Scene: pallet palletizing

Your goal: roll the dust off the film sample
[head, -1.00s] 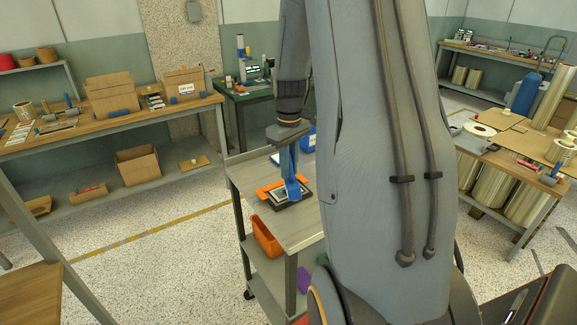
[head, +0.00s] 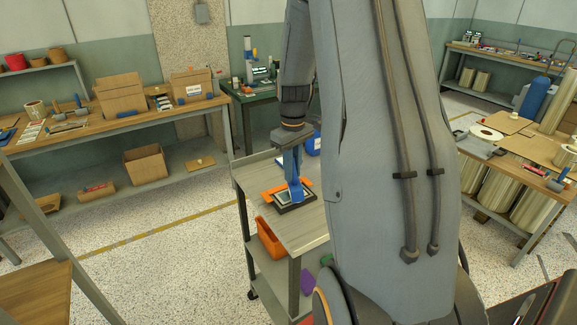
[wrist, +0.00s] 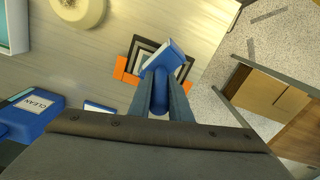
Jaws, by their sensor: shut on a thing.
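My gripper (wrist: 160,100) points down over the cart top and is shut on a blue roller (wrist: 163,56). The roller's blue head is at the film sample (wrist: 139,54), a dark-framed piece with pale and dark borders. I cannot tell whether the roller touches it. The sample lies on an orange piece (wrist: 122,72), which shows at its side. In the head view, my gripper (head: 292,165) holds the roller (head: 296,190) above the framed sample (head: 283,203), and the orange piece (head: 270,190) shows. The roller hides part of the sample, and any dust is too small to see.
The cart top (head: 309,232) is largely bare toward the front. A blue box labelled CLEAN (wrist: 32,113), a pale roll (wrist: 78,10) and a white-and-teal tray (wrist: 20,30) stand around the cart top. An orange bin (head: 270,240) is below the top. Benches stand left and right.

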